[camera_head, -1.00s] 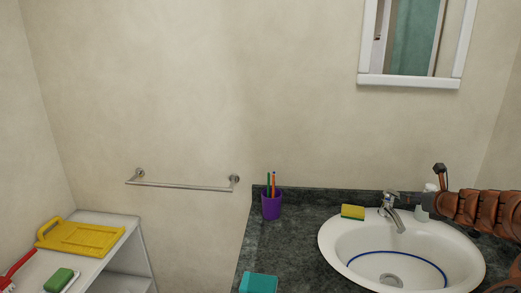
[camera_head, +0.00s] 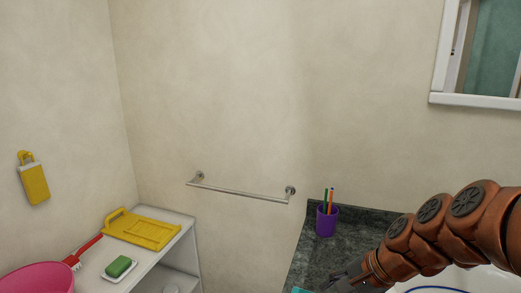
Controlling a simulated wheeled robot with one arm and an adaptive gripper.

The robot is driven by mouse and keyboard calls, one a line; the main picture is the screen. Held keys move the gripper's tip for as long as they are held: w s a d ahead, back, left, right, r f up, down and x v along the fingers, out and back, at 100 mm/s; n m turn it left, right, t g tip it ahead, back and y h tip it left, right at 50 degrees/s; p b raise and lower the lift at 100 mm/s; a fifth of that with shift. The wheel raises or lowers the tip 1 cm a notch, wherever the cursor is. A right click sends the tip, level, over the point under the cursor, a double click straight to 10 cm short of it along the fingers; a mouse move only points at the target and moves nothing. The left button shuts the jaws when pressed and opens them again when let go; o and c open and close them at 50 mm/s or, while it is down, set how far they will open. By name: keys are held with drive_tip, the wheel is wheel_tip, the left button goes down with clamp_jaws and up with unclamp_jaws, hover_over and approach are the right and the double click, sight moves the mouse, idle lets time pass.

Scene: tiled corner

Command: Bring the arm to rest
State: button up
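My copper-coloured arm (camera_head: 440,230) reaches in from the right edge, over the dark counter and in front of the sink. My gripper (camera_head: 338,284) points down and left at the bottom of the view, and its grey fingers are partly cut off. I cannot tell whether it is open or shut. A sliver of a teal object (camera_head: 300,290) shows just left of the gripper at the bottom edge; whether they touch is unclear.
A purple cup (camera_head: 327,221) with pencils stands on the dark counter (camera_head: 345,240). A towel bar (camera_head: 240,191) is on the wall. The white shelf (camera_head: 185,225) holds a yellow tray (camera_head: 143,230), green soap (camera_head: 118,266) and a red-handled brush (camera_head: 85,249). A pink bucket (camera_head: 38,280) is lower left.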

drive_tip(key=s+d+f+n+g+h, duration=0.1)
drive_tip(key=s+n, duration=0.4)
drive_tip(key=s, duration=0.6)
drive_tip(key=s+d+f+n+g+h, duration=0.1)
drive_tip(key=s+f+n+g+h, duration=0.2)
drive_tip(key=s+n, duration=0.3)
drive_tip(key=s+g+h, duration=0.1)
drive_tip(key=s, duration=0.4)
drive_tip(key=shift+f+n, duration=0.25)
drive_tip(key=shift+n, duration=0.05)
drive_tip(key=shift+r, duration=0.45)
